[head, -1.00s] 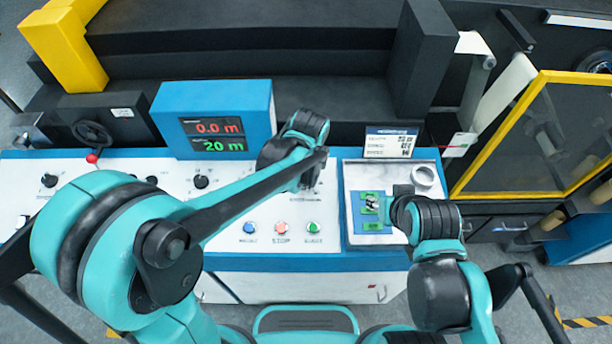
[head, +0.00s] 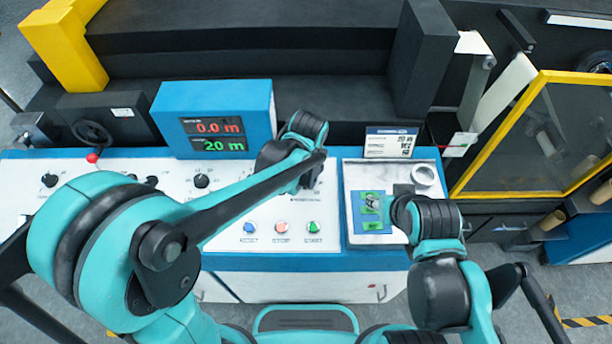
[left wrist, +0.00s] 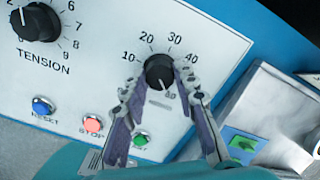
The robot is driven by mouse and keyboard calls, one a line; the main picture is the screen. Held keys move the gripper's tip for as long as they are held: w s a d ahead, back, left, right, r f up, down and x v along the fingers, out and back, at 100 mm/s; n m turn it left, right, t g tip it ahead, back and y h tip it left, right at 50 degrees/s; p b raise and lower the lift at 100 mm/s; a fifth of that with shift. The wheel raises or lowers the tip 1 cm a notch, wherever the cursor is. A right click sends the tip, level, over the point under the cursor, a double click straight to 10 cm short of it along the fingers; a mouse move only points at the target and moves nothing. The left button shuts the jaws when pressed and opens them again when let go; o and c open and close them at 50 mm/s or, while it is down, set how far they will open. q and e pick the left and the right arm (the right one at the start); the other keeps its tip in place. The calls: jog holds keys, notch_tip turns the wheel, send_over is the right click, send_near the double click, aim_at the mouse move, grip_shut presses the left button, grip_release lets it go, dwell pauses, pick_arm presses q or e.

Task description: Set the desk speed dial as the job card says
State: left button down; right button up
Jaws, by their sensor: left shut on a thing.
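The speed dial (left wrist: 158,72) is a black knob on the white desk panel, with 10, 20, 30 and 40 printed around its top. A pale line shows on its lower part, near a partly hidden number. My left gripper (left wrist: 162,84) is shut on the knob, one finger on each side. In the head view my left gripper (head: 306,182) hides the dial. The job card (head: 391,143) stands behind the tray at right; its print is too small to read. My right gripper (head: 384,207) is over the tray; its fingers are too unclear to judge.
The blue display box (head: 213,95) reads 0.0 m in red and 20 m in green. Blue, red and green buttons (head: 282,227) line the front edge. The TENSION knob (left wrist: 38,22) is left of the dial. A tray (head: 358,238) holds green pieces and a ring (head: 424,175).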

dwell(0.5)
pick_arm(q)
jog(key=c, duration=1.2)
grip_release()
jog(key=r, duration=0.4)
jog(key=s+r, duration=0.1)
jog(key=r, duration=0.2)
jog(key=s+r, duration=0.1)
jog(key=r, duration=0.3)
jog(key=shift+s+d+r, duration=0.1)
jog(key=shift+s+r, duration=0.1)
jog(key=shift+r, duration=0.15)
